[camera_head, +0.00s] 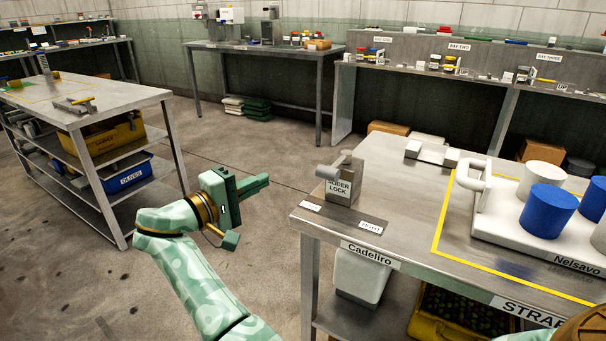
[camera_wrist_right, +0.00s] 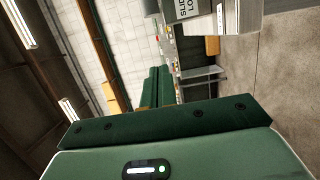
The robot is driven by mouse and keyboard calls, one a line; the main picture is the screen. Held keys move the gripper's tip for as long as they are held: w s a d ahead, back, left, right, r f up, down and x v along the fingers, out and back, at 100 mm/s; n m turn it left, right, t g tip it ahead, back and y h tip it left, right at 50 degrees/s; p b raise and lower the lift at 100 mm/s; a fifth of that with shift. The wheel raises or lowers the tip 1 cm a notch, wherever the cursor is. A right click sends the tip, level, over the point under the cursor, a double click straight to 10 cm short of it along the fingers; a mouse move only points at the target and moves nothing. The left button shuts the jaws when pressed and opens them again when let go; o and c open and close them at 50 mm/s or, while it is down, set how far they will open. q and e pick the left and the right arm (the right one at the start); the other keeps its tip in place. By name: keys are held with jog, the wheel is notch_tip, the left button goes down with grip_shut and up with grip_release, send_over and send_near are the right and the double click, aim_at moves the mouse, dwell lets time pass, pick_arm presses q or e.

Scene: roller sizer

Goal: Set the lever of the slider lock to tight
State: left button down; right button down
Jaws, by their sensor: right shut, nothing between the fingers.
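The slider lock (camera_head: 343,193) is a grey block with a "SLIDER LOCK" label, on a dark plate at the near left corner of the steel table (camera_head: 400,190). Its lever (camera_head: 329,171) is a grey bar on top with a rounded end toward the left front. Small white labels lie on the plate; I cannot read them surely. In the right wrist view the slider lock (camera_wrist_right: 186,9) is cut by the top edge. My right gripper (camera_head: 262,184) is shut and empty, left of the slider lock and apart from it. My left gripper is out of view.
A white tray with a handle (camera_head: 480,202) holds blue and white cylinders inside a yellow outline on the table. A white block piece (camera_head: 432,152) lies behind. Another bench (camera_head: 90,100) stands at left. Open floor lies between the tables.

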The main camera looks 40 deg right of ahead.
aim_at(338, 164)
jog(key=s+d, duration=0.2)
jog(key=d, duration=0.7)
jog(key=shift+s+d+b, duration=0.3)
jog(key=shift+d+b, duration=0.05)
jog(key=shift+d, duration=0.05)
